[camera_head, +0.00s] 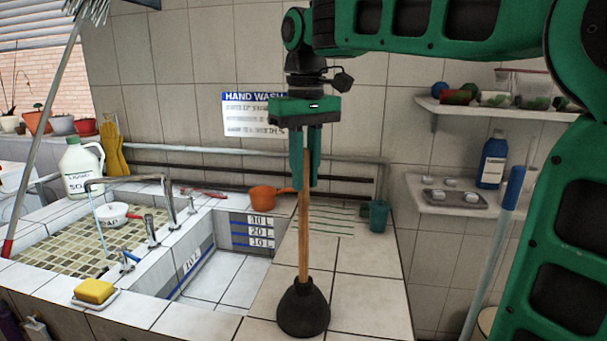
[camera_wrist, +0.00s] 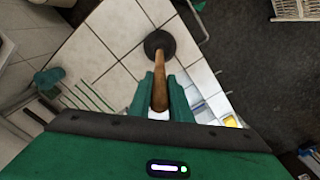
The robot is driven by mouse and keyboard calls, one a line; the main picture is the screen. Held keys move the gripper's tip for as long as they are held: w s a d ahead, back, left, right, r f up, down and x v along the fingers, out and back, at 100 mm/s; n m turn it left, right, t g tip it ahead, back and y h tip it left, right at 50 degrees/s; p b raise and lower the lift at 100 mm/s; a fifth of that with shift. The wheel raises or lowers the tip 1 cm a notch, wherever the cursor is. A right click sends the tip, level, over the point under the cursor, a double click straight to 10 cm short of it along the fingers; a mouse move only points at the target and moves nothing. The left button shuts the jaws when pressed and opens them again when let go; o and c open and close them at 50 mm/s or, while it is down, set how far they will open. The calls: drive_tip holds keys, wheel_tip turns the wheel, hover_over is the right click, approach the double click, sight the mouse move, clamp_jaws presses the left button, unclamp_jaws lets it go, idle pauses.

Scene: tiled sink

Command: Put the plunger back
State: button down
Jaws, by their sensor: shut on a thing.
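The plunger has a wooden handle (camera_head: 304,220) and a black rubber cup (camera_head: 303,307). It stands upright, cup down, over the tiled counter (camera_head: 365,258) to the right of the sink basin. I cannot tell whether the cup touches the tiles. My gripper (camera_head: 305,172) points down and is shut on the upper part of the handle. In the wrist view, the handle (camera_wrist: 160,93) runs between my fingers (camera_wrist: 160,98) to the black cup (camera_wrist: 159,44).
The basin (camera_head: 222,277) with level marks lies left of the plunger. An orange pot (camera_head: 270,197) and a teal cup (camera_head: 379,216) stand behind it. A yellow sponge (camera_head: 94,291) lies at the front left. Wall shelves (camera_head: 455,198) hold bottles at the right.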

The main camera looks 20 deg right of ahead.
sight(305, 149)
drive_tip(key=c, duration=1.6)
unclamp_jaws()
drive_tip(key=shift+c, duration=0.2)
drive_tip(key=shift+r, duration=3.8)
